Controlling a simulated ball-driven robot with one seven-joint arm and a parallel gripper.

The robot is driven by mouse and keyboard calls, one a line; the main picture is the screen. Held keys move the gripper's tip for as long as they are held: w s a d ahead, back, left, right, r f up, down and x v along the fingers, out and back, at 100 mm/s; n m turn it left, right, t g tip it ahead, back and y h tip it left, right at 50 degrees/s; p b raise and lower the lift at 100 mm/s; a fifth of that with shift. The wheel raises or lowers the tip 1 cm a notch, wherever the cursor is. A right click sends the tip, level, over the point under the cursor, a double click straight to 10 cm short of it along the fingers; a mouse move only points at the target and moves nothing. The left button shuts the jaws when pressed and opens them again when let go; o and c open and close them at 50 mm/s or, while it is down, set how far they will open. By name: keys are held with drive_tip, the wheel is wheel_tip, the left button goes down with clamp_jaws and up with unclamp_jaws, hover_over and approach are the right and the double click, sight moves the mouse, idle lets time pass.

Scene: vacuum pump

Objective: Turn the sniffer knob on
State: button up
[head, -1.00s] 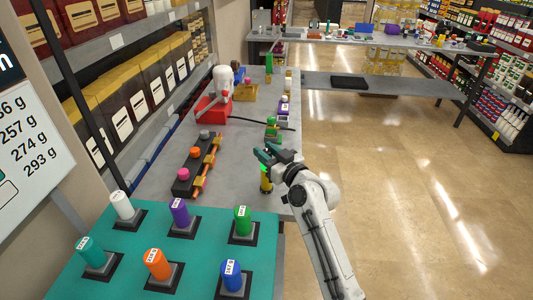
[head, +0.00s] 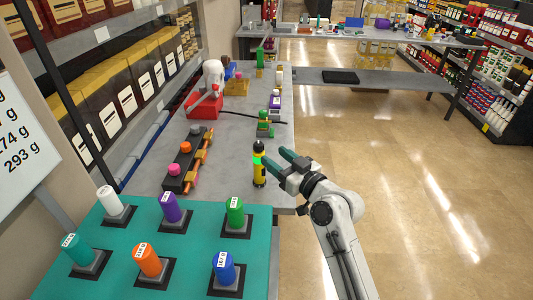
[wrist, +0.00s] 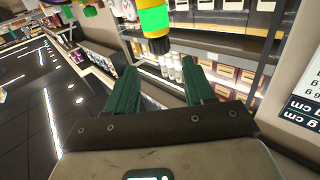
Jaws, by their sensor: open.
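A yellow upright device (head: 260,177) with a bright green band and a black top stands near the right edge of the grey table. I take it to be the sniffer, with the black top as its knob, but no label is readable. In the wrist view the device (wrist: 153,20) shows at the top, its black end (wrist: 160,45) pointing down the picture. My gripper (head: 273,157) is open and empty, its two teal fingers just right of the device's upper part. In the wrist view the black end lies beyond the gap between the fingertips (wrist: 158,66), apart from them.
A black manifold (head: 180,178) with coloured knobs lies left of the device. A green-and-yellow part (head: 265,124) and a black hose (head: 235,113) are behind it. A teal board (head: 195,250) with several coloured cylinders is in front. Open floor lies to the right.

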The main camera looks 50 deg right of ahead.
drive_tip(key=shift+s+a, duration=0.2)
drive_tip(key=shift+s, duration=1.1)
